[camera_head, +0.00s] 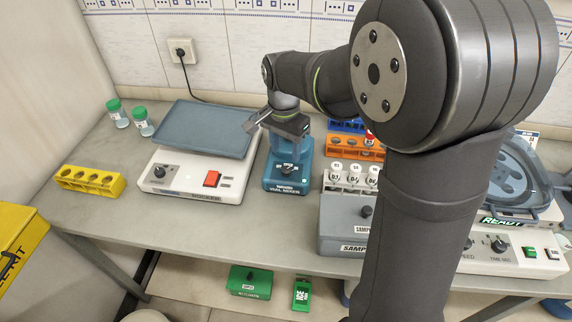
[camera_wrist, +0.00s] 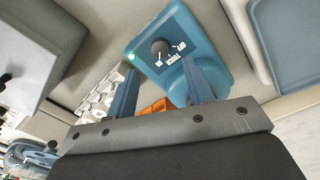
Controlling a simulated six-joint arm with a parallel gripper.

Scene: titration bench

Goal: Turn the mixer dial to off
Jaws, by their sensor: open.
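The blue vial mixer (camera_head: 284,183) stands on the bench between the rocker and the grey sample box. Its round dark dial (camera_head: 289,169) is on the sloped front panel. In the wrist view the dial (camera_wrist: 160,48) shows beside the labels ON, TOUCH and OFF; I cannot tell which label it points at. A small green-white lamp (camera_wrist: 131,57) shows on the panel. My gripper (camera_wrist: 160,65) is open and empty, its two fingers apart, with the dial showing just beyond and between the tips. In the head view my gripper (camera_head: 278,122) hangs over the mixer's back part.
The white rocker (camera_head: 196,187) with its blue-grey tray stands left of the mixer. Right are an orange rack (camera_head: 355,150), white-capped vials (camera_head: 354,174) and the grey sample box (camera_head: 345,240). A yellow rack (camera_head: 90,181) lies far left. Bare bench shows in front of the mixer.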

